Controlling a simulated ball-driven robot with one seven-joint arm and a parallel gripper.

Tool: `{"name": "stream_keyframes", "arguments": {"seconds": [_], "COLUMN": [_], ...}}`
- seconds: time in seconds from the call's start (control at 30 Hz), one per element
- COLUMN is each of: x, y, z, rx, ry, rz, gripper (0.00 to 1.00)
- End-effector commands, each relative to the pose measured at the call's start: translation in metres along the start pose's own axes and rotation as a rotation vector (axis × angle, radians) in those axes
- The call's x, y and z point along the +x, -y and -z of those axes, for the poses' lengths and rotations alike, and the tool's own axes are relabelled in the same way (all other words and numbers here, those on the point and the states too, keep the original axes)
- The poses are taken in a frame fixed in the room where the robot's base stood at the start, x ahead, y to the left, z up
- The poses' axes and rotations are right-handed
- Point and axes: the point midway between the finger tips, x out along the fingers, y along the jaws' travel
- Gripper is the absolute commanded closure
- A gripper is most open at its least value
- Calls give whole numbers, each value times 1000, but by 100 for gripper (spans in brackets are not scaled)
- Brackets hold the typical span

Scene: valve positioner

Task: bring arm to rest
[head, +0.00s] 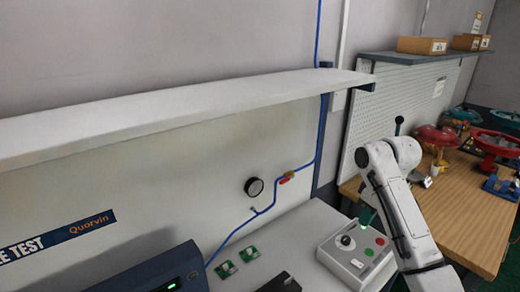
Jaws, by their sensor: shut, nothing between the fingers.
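My white arm rises from the lower right edge and bends at a rounded joint near the right end of the bench. It passes in front of the control box (352,262) and the wooden table. I cannot make out my gripper in the head view. A small dark green part shows beside the arm above the control box, and I cannot tell what it is.
A long white shelf (180,110) overhangs the bench. The control box has a black knob and red and green buttons. Red-topped valves (438,136) stand on the wooden table (462,222) at right, near a pegboard (410,95).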

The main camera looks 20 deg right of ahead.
Motion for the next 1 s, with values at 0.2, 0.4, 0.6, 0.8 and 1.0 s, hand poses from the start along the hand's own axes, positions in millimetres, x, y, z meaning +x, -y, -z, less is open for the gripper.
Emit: {"name": "stream_keyframes", "arguments": {"seconds": [0.2, 0.4, 0.6, 0.8, 1.0], "x": [23, 73, 109, 126, 122], "y": [29, 106, 176, 226, 250], "z": [5, 2, -30, -86, -146], "rx": [2, 43, 124, 216, 289], "ry": [-32, -127, -205, -255, -284], "rz": [15, 40, 46, 20, -35], "gripper": [100, 100, 100, 100, 100]}}
